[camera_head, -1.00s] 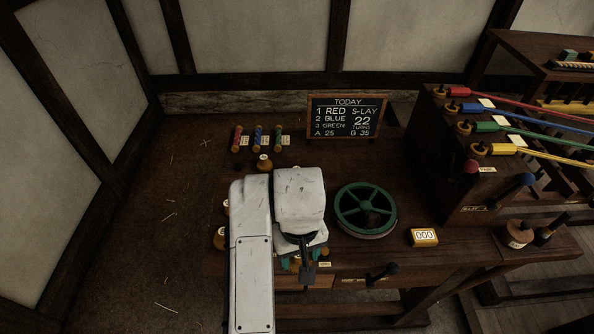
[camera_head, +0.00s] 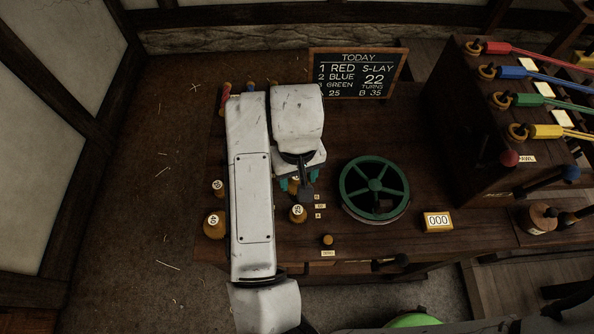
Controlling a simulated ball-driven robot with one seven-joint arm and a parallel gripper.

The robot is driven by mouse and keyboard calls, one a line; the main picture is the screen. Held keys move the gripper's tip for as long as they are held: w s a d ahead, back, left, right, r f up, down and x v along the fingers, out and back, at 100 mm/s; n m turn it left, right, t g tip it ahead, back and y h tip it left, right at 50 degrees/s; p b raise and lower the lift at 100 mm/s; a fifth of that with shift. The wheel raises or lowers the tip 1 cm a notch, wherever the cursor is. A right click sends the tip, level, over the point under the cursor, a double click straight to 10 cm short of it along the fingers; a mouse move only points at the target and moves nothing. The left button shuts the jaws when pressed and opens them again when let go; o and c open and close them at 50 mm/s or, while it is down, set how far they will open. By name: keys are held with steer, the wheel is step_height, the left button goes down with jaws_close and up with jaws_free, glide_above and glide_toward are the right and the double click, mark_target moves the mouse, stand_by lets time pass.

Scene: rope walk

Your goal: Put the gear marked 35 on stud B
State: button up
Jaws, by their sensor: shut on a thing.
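My gripper (camera_head: 294,185) has teal fingers and is shut on a small brass-coloured piece, mostly hidden under the hand. No number can be read on it, so I cannot confirm that it is the gear marked 35. The gripper is over the bench, left of the small label B (camera_head: 317,197). Stud B itself is hidden by the gripper. Whether the held piece touches a stud cannot be told. A brass gear marked 25 (camera_head: 298,213) sits just in front, left of the label A (camera_head: 319,215).
A gear marked 40 (camera_head: 214,224) and a smaller gear (camera_head: 217,188) stand left of my arm. A green handwheel (camera_head: 374,188) and a 000 counter (camera_head: 437,221) are to the right. The chalkboard (camera_head: 357,74) reads A 25, B 35. A small knob (camera_head: 327,240) is near the front edge.

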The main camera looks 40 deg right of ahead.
steer(key=shift+f+b, duration=2.15)
steer(key=shift+f, duration=0.65)
steer(key=shift+s+a+f+b, duration=0.1)
steer(key=shift+f+b, duration=0.2)
steer(key=shift+f, duration=0.2)
steer(key=o, duration=1)
steer(key=shift+r+p, duration=3.4)
steer(key=shift+r, duration=0.65)
